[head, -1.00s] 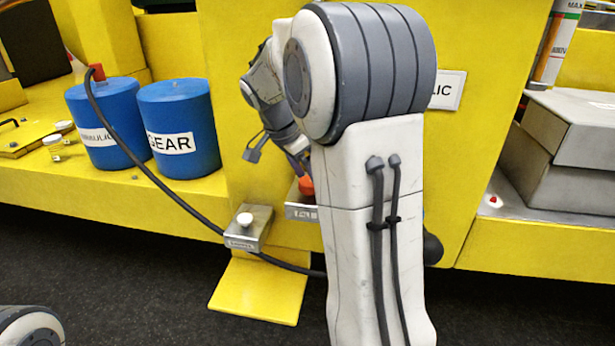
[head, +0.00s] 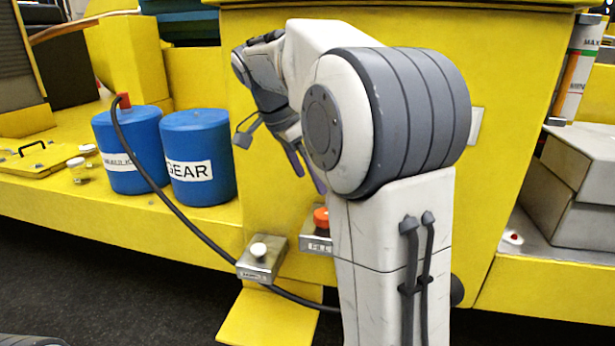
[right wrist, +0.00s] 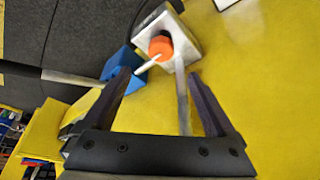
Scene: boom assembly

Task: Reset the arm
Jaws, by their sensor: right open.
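My right arm fills the middle of the head view. Its gripper (head: 308,170) is open, pointing down above the orange button (head: 321,217) on the grey FILL box (head: 316,243). A gap shows between the fingers and the button. In the right wrist view the gripper (right wrist: 158,85) has its fingers spread, with the orange button (right wrist: 160,47) on its metal box (right wrist: 177,33) beyond them. Nothing is seen gripped. My left gripper is out of view.
A second grey box with a white knob (head: 259,250) sits lower left. Blue canisters (head: 197,150) stand on the yellow ledge, one with a black hose (head: 160,185). A grey case (head: 575,190) is at right. Dark floor lies below.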

